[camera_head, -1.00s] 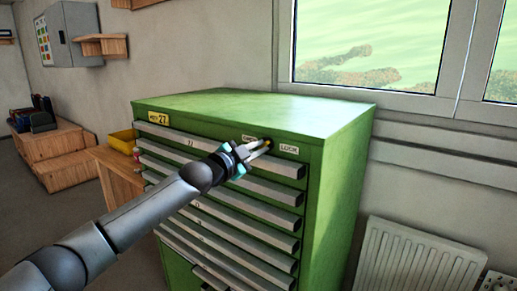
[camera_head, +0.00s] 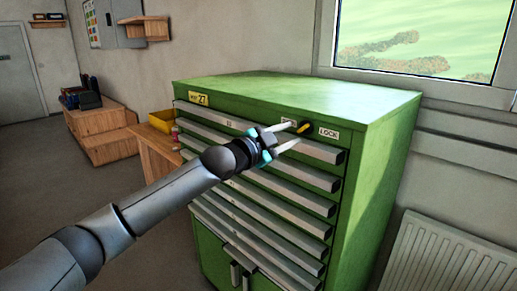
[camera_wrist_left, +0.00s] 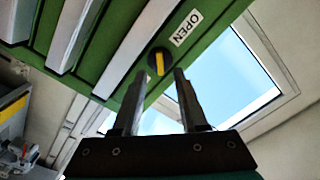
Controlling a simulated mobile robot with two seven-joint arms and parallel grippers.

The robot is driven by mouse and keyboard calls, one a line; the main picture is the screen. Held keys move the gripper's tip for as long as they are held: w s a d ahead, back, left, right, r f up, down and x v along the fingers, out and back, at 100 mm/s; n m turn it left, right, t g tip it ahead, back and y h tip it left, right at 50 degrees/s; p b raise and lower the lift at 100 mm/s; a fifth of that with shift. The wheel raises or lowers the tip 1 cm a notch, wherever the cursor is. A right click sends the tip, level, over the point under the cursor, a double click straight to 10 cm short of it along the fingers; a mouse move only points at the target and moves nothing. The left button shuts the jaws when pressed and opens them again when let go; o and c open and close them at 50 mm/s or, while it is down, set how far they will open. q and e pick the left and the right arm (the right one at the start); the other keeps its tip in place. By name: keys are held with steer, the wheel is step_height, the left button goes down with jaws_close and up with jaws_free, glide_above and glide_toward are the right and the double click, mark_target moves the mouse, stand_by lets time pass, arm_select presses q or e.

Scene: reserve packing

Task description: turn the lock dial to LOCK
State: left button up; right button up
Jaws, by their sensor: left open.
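The lock dial (camera_head: 305,127) is a dark round knob with a yellow bar, on the top front strip of the green cabinet (camera_head: 360,150). A LOCK label (camera_head: 328,133) sits to its right, and a label partly hidden by a finger sits to its left. In the left wrist view the dial (camera_wrist_left: 160,62) shows between the fingertips, beside an OPEN label (camera_wrist_left: 186,28). My left gripper (camera_head: 288,136) is open and empty, its fingers pointing at the dial. The wrist view shows a gap between gripper (camera_wrist_left: 157,85) and dial; contact is not visible. My right gripper is not in view.
Closed drawers with grey handles (camera_head: 260,168) run down the cabinet front, close below my left gripper. A yellow bin (camera_head: 162,121) stands on a wooden bench at the left. A radiator (camera_head: 435,255) is at the right. The cabinet top is clear.

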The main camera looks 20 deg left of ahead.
arm_select(q)
steer(key=b+v, duration=0.2)
steer(key=v, duration=0.9)
stand_by(0.3)
